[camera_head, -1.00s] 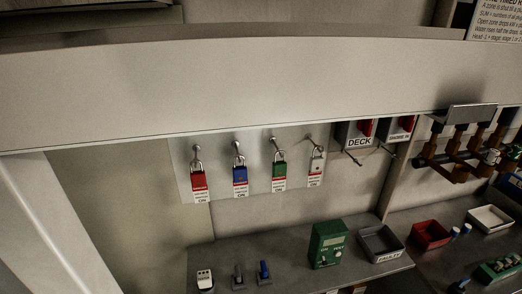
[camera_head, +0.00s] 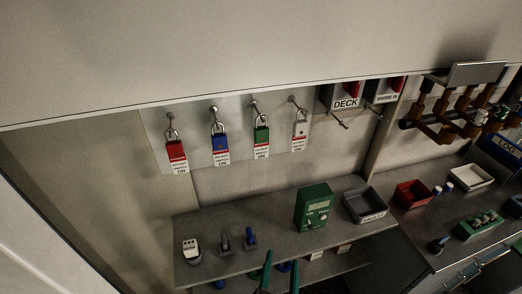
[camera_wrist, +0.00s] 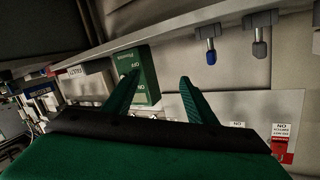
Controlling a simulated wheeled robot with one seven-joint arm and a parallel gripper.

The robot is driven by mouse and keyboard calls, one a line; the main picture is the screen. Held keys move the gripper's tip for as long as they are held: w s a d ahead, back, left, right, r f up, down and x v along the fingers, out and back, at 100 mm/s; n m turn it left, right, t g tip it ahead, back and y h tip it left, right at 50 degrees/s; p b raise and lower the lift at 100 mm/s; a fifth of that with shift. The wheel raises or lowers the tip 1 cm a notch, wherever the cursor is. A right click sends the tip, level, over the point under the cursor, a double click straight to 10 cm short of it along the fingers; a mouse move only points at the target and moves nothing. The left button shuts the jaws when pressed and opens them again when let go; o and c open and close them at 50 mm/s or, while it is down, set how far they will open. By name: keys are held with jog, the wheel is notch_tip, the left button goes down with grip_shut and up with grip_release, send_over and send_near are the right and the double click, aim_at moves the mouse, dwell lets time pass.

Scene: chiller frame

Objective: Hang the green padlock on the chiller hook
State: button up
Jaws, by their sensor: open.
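The green padlock (camera_head: 261,135) hangs by its shackle from a peg on a pale wall board, third from the left, with a white and red tag below. My gripper (camera_head: 280,272) shows at the bottom edge of the head view, low in front of the bench and well apart from the padlock. In the wrist view my gripper (camera_wrist: 158,88) has its two green fingers spread with nothing held between them. Dark hooks (camera_head: 340,124) stick out beneath the DECK box; I cannot read a chiller label on any hook.
A red padlock (camera_head: 176,150), a blue padlock (camera_head: 220,143) and a white padlock (camera_head: 300,130) hang beside the green one. A green tester box (camera_head: 314,207) and a grey tray (camera_head: 365,205) stand on the bench. A wide pale beam (camera_head: 220,55) overhangs the board.

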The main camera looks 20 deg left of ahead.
jog(key=w+a+r+n+y, duration=0.1)
jog(key=w+a+r+y, duration=0.15)
jog(key=w+r, duration=0.45)
jog(key=n+g+y, duration=0.3)
jog(key=n+y, duration=0.1)
jog(key=n, duration=0.4)
send_near(261, 137)
jog(key=x, duration=0.4)
jog(key=shift+w+f, duration=0.25)
jog(key=shift+f, duration=0.05)
jog(key=shift+s+r+g+h, duration=0.15)
jog(key=shift+r+g+h, duration=0.15)
jog(key=shift+r, duration=0.25)
jog(key=x, duration=1)
jog(key=shift+w, duration=0.45)
jog(key=shift+a+r, duration=0.15)
jog(key=c, duration=1.3)
